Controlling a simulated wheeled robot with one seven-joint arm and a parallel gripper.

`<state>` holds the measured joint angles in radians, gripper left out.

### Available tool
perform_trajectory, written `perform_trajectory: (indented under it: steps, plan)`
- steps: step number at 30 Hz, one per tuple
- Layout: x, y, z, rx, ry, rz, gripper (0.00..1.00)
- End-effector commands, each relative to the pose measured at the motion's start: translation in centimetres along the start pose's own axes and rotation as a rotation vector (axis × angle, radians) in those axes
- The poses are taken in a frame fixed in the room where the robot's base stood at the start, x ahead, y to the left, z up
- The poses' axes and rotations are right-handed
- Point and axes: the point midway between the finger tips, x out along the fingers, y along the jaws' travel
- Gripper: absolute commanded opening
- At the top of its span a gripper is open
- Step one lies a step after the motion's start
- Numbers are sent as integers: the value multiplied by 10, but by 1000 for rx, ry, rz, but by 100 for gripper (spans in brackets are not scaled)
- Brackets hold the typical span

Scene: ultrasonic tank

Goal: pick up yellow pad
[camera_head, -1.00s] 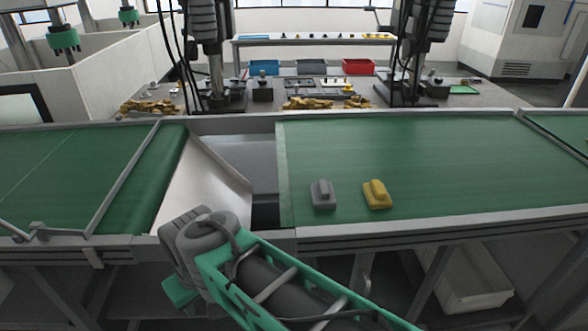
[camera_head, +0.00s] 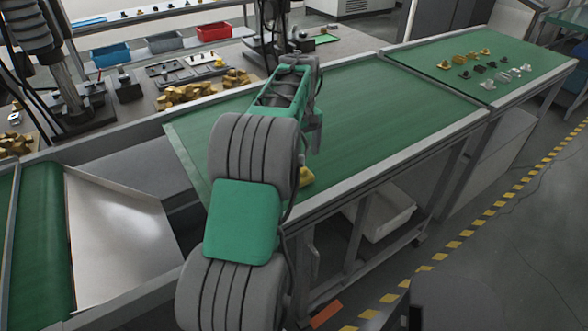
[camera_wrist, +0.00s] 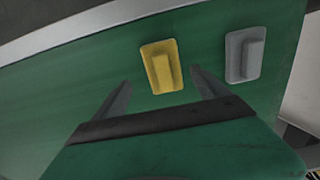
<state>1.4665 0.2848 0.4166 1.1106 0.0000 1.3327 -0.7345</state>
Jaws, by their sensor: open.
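The yellow pad (camera_wrist: 162,67), a flat base with a raised block on top, lies on the green conveyor belt (camera_wrist: 60,95). In the head view only a bit of the yellow pad (camera_head: 306,177) shows beside my arm, which covers the rest. In the wrist view my gripper (camera_wrist: 158,84) is open and empty. Its two fingers point toward the yellow pad, one on either side of the line to it. The pad lies just beyond the fingertips in the picture; I cannot tell the height gap. A similar grey pad (camera_wrist: 244,54) lies to the right of the yellow one.
The belt's metal edge rail (camera_head: 400,167) runs along the near side. A metal chute (camera_head: 115,235) lies at the left. Small parts (camera_head: 490,68) stand on the far right belt. A white bin (camera_head: 380,215) is under the conveyor. Much of the belt is clear.

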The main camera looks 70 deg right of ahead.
Motion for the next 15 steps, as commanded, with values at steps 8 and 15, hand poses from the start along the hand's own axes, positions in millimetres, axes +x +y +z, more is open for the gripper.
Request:
perform_trajectory:
  steps: [8,15]
  plan:
    - [44,-6,-2,-2,-1,-1,85]
    - [52,-4,-2,0,3,2,85]
